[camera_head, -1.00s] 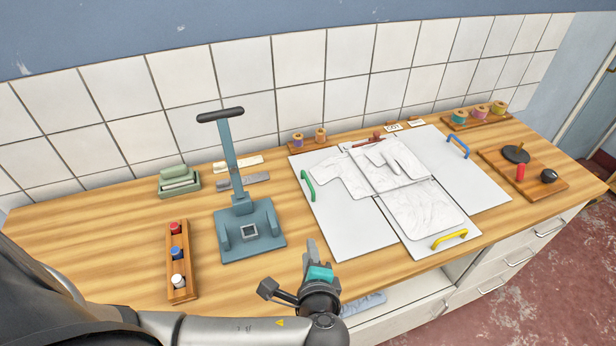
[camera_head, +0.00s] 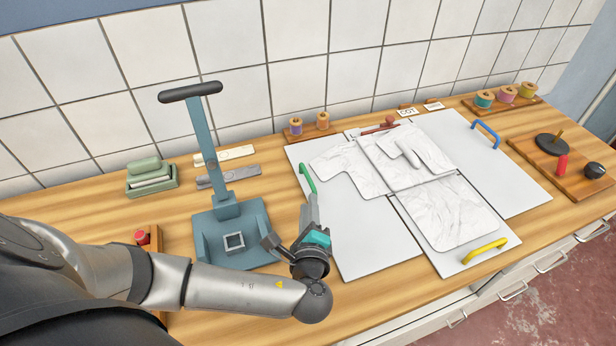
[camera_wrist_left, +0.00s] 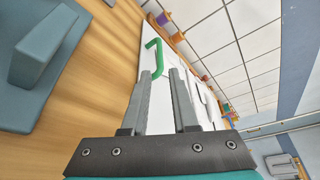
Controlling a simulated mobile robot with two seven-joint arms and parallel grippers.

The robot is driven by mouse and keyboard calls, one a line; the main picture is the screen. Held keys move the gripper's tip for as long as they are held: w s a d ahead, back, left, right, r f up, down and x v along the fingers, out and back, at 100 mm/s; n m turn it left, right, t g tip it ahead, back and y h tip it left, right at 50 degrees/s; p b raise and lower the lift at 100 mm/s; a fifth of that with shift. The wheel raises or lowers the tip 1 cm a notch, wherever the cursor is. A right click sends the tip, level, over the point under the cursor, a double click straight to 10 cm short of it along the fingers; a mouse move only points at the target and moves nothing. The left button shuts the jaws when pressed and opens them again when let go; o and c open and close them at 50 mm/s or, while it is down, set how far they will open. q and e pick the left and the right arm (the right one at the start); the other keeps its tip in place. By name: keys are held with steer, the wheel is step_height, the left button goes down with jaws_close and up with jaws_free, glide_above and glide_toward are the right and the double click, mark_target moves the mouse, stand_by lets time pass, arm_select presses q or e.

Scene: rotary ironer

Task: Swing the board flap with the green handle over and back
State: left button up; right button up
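The green handle (camera_head: 308,178) stands at the left edge of the left white board flap (camera_head: 365,235), which lies flat. My left gripper (camera_head: 311,204) is just in front of the handle, its fingers pointing toward it. In the left wrist view the two fingers (camera_wrist_left: 162,75) are apart with nothing between them. There the green handle (camera_wrist_left: 153,58) shows beyond the fingertips, near the left finger; I cannot tell whether they touch. My right gripper is not in view.
A white garment (camera_head: 400,165) lies over the boards. A yellow handle (camera_head: 485,250) and a blue handle (camera_head: 486,135) sit on other flaps. A blue-grey press (camera_head: 210,230) with a tall lever stands left of my gripper. Thread spools (camera_head: 296,127) stand behind the boards.

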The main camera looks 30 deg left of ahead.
mark_target(308, 175)
arm_select(q)
steer(key=b+x, duration=0.1)
steer(key=x, duration=1)
steer(key=shift+w+a+f, duration=0.15)
steer(key=shift+w+a, duration=0.05)
steer(key=shift+w, duration=0.15)
jaws_close()
stand_by(0.8)
